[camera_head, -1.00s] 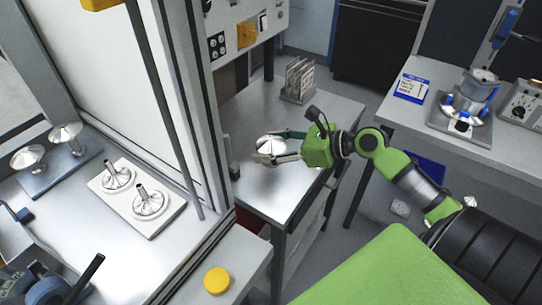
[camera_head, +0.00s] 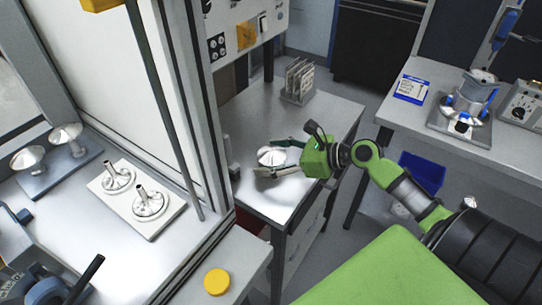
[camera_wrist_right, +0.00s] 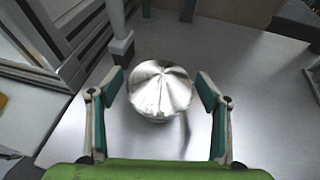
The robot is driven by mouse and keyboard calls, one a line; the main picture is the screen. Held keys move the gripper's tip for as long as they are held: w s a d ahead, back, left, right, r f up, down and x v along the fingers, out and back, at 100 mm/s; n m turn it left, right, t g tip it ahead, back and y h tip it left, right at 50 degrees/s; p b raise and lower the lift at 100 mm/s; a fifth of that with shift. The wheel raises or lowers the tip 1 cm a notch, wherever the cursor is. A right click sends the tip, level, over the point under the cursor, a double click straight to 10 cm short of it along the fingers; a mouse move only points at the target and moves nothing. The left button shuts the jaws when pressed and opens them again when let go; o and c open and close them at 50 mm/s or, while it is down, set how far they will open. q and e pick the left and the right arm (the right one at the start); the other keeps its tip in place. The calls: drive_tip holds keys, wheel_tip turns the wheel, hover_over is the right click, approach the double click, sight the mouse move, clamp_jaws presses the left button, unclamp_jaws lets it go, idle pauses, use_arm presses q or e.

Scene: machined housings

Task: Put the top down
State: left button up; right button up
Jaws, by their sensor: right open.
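The top (camera_head: 271,157) is a shiny silver cone-shaped metal part on the grey metal table (camera_head: 335,120) behind the glass enclosure. In the right wrist view, the top (camera_wrist_right: 160,88) shows its round, shallow conical face, with a darker rim below and a shadow to its right. My right gripper (camera_head: 268,158) is open around the top, one finger on each side. In the right wrist view, the right gripper (camera_wrist_right: 160,77) has a visible gap between each finger and the top. The top's underside is hidden. My left gripper is out of view.
A rack of upright plates (camera_head: 298,80) stands at the table's back. A vertical post (camera_wrist_right: 121,45) stands close to the top. A white tray (camera_head: 165,215) with two spindled discs and a grey plate (camera_head: 50,180) with two cones are at left. The table's right side is clear.

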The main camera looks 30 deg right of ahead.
drive_tip(key=v, duration=1.2)
drive_tip(key=shift+b, duration=0.3)
